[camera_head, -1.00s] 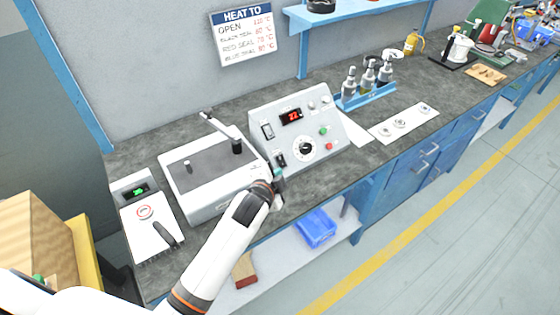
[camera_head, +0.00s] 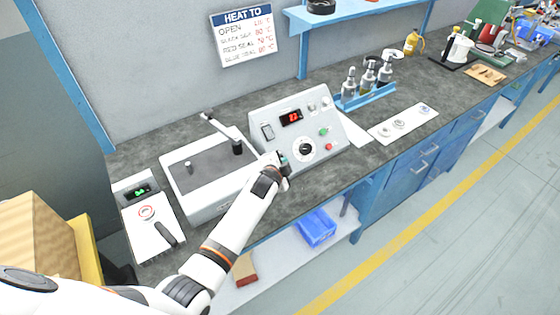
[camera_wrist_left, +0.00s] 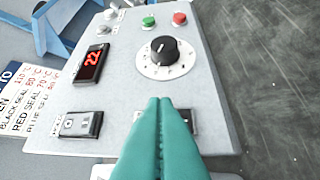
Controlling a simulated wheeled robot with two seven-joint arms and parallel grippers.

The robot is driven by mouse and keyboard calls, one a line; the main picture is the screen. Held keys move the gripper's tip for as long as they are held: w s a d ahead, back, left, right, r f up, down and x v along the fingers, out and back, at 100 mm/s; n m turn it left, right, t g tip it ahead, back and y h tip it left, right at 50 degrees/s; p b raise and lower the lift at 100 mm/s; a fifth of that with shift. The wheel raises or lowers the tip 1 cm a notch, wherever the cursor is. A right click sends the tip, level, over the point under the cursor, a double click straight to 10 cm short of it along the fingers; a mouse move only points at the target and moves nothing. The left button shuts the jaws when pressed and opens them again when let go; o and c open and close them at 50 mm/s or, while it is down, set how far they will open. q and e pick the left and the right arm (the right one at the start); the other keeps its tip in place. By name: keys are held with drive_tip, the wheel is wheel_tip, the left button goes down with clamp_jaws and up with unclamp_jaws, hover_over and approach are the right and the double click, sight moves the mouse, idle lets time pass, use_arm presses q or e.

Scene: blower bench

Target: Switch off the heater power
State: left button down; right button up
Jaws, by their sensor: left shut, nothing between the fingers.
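A grey control box (camera_head: 293,122) with a sloped panel stands on the bench. A rocker switch (camera_head: 268,131) is on its upper left; it also shows in the left wrist view (camera_wrist_left: 80,124). A second switch (camera_wrist_left: 186,121) lies behind my fingers, mostly hidden; its position cannot be read. The labels are too small to tell which switch is the heater power. My left gripper (camera_head: 283,158) is shut and empty, its teal fingertips (camera_wrist_left: 160,101) over or against the second switch; contact cannot be told. The red display (camera_wrist_left: 92,63) is lit. My right gripper is out of view.
The panel also carries a black dial (camera_wrist_left: 170,50), a green button (camera_head: 323,132) and a red button (camera_head: 328,147). A white box with a lever (camera_head: 211,175) stands left of it. Bottles in a blue rack (camera_head: 367,97) and a white strip (camera_head: 404,123) are to the right.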

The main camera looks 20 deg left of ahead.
use_arm(q)
drive_tip(key=shift+w+a+f, duration=0.4)
drive_tip(key=shift+a+f, duration=0.1)
drive_tip(key=shift+a, duration=0.05)
drive_tip(key=shift+w+a+f, duration=0.2)
drive_tip(key=shift+a, duration=0.05)
drive_tip(key=shift+s+r, duration=0.1)
drive_tip(key=shift+r, duration=0.15)
drive_tip(key=shift+r+p, duration=0.7)
drive_tip(key=shift+p, duration=0.1)
